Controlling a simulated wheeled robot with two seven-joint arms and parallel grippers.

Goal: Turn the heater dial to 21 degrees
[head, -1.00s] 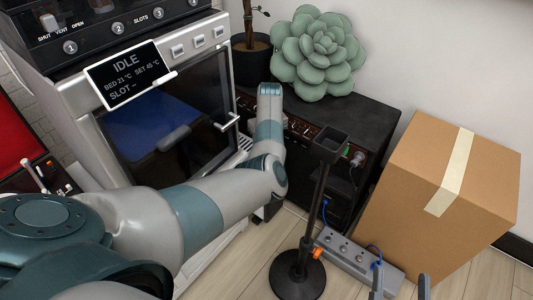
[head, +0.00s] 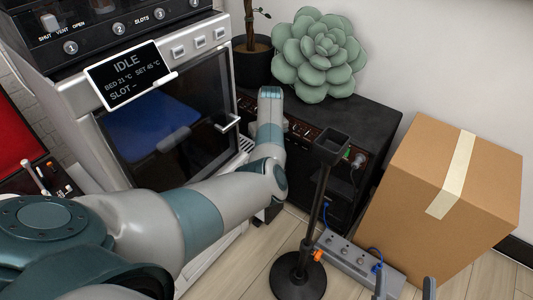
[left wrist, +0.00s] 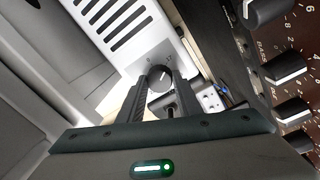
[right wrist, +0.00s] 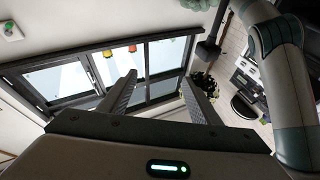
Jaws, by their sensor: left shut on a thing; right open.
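The heater (left wrist: 120,30) is a white slotted panel in the left wrist view, with a dark round dial (left wrist: 159,78) that carries a pale pointer line. My left gripper (left wrist: 161,84) is shut on the dial, one finger on each side of it.
The black amplifier (head: 365,122) has a row of knobs close to my left gripper. A black stand (head: 313,215), a power strip (head: 350,262) and a cardboard box (head: 420,170) stand to the right.

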